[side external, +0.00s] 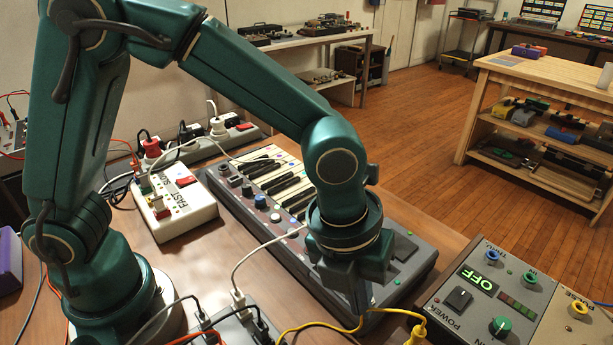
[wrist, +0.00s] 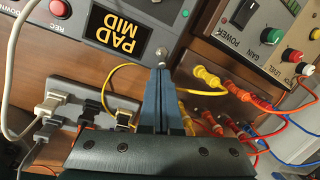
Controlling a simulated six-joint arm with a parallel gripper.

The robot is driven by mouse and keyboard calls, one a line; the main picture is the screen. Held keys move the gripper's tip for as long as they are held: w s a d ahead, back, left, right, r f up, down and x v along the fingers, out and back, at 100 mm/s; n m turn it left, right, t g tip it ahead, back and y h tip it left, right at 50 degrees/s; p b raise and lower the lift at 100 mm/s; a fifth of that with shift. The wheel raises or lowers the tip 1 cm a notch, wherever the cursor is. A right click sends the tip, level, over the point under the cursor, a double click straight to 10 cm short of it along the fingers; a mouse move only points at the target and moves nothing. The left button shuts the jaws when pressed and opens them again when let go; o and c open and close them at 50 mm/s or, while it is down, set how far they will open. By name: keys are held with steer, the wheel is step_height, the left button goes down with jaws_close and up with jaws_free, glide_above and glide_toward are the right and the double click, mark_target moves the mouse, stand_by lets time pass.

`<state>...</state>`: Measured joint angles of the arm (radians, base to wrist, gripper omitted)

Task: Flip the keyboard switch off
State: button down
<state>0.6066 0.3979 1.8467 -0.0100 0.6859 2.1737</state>
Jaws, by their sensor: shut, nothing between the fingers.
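The keyboard (side external: 407,266) lies on the bench, with black and white keys and coloured knobs. In the wrist view its panel (wrist: 105,50) shows a "PAD MID" display and a red REC button (wrist: 60,8). A small silver lever, apparently the keyboard switch (wrist: 161,53), stands on the panel near its edge. My gripper (wrist: 161,71) is shut and empty, its tips right at the lever; I cannot tell whether they touch. In the side view my wrist and gripper are over the keyboard's near end and hide the lever. Its position cannot be read.
A power unit (side external: 526,290) with a lit "OFF" display stands right of the keyboard. A white "FAST" box (side external: 180,222) is at its left. A power strip (wrist: 70,92) with plugs lies beside the gripper. Yellow and red plugs with cables (wrist: 207,78) crowd the right of the fingers.

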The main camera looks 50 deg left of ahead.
steer(key=shift+w+r+g, duration=0.15)
steer(key=shift+w+g, duration=0.15)
steer(key=shift+g, duration=0.45)
steer(key=shift+w+r+g, duration=0.15)
steer(key=shift+w+g, duration=0.15)
steer(key=shift+g, duration=0.45)
steer(key=shift+w+r, duration=0.2)
steer(key=shift+w, duration=0.45)
steer(key=shift+r, duration=0.1)
steer(key=shift+r, duration=0.65)
